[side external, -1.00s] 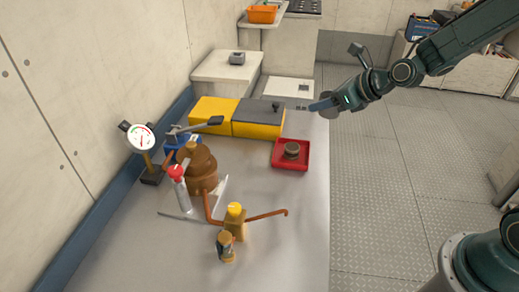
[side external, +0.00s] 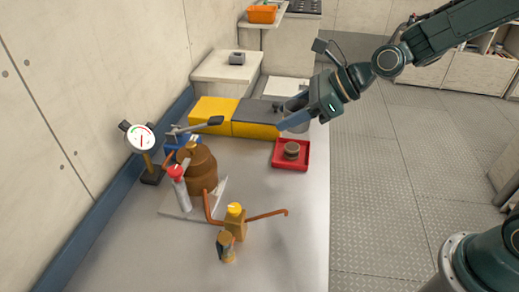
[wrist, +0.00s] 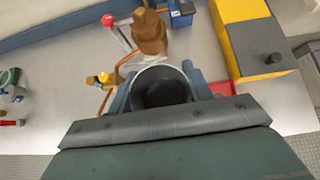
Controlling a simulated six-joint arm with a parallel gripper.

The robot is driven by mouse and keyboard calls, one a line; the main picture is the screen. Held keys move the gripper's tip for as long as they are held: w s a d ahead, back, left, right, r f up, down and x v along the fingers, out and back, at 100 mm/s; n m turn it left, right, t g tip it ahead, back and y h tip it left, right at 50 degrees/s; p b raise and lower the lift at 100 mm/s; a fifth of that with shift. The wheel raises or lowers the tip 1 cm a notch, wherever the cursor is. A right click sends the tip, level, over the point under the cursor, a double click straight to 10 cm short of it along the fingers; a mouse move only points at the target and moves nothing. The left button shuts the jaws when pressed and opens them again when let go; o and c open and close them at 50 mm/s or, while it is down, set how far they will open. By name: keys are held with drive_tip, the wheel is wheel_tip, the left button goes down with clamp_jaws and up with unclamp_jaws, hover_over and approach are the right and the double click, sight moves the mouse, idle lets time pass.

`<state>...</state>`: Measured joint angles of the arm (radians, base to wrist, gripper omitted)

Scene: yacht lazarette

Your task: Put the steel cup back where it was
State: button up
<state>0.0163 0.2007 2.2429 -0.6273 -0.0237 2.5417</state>
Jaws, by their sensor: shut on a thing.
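My gripper (side external: 298,115) is shut on the steel cup (side external: 299,122), holding it over the far right end of the bench near the grey-topped yellow box. In the wrist view the cup (wrist: 160,72) sits between the two fingers, with its round rim and dark inside facing the camera. In the side view the gripper partly hides the cup. The cup appears clear of the bench, though its exact height is hard to tell. No mark showing its former place can be made out.
A red tray (side external: 279,164) holding a small round brown object (side external: 292,149) lies just in front of the cup. The yellow box (side external: 210,112) stands left. The front right bench is clear.

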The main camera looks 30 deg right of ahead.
drive_tip(key=s+a+n+g+y, duration=0.2)
drive_tip(key=s+a+n+g, duration=1.05)
drive_tip(key=s+a, duration=0.85)
wheel_tip(320, 180, down, 11)
drive_tip(key=d+t, duration=0.1)
drive_tip(key=shift+s+r+n, duration=0.15)
drive_tip(key=shift+s+n, duration=0.05)
drive_tip(key=shift+n, duration=0.25)
drive_tip(key=shift+d, duration=0.1)
drive_tip(key=shift+f, duration=3.35)
drive_tip(key=shift+f, duration=0.65)
drive_tip(key=o, duration=1.1)
drive_tip(key=shift+o, duration=0.2)
